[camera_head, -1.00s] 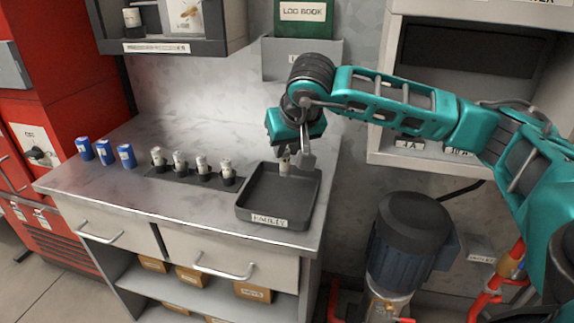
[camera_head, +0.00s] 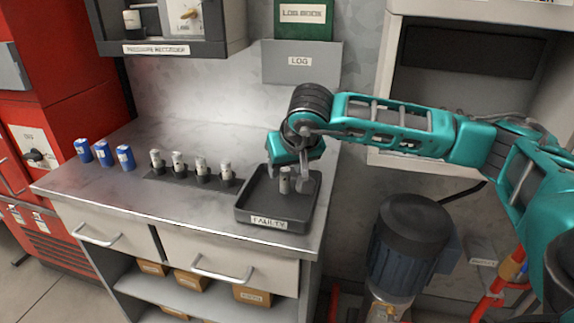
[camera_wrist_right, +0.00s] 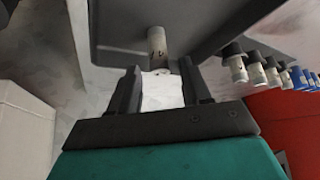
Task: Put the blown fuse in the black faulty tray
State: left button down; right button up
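The fuse (camera_head: 285,181), a pale grey cylinder, stands upright in the black tray (camera_head: 243,212) labelled FAULTY, towards its back. My right gripper (camera_head: 294,172) is low over the back of the tray, beside the fuse. In the right wrist view, the two dark fingers of my right gripper (camera_wrist_right: 162,78) are spread, with a clear gap between them. The fuse (camera_wrist_right: 157,45) shows just beyond the fingertips and looks apart from both. My left gripper is not in view.
A dark strip (camera_head: 150,174) with several pale fuses (camera_head: 199,167) lies left of the tray. Several blue cylinders (camera_head: 104,153) stand farther left. A grey LOG holder (camera_head: 300,62) is on the wall behind. A dark motor (camera_head: 408,245) stands below, right of the counter.

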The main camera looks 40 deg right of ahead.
jog(key=shift+s+r, duration=0.15)
jog(key=shift+r, duration=0.3)
jog(key=p+v, duration=0.2)
jog(key=v, duration=0.9)
jog(key=shift+r, duration=0.2)
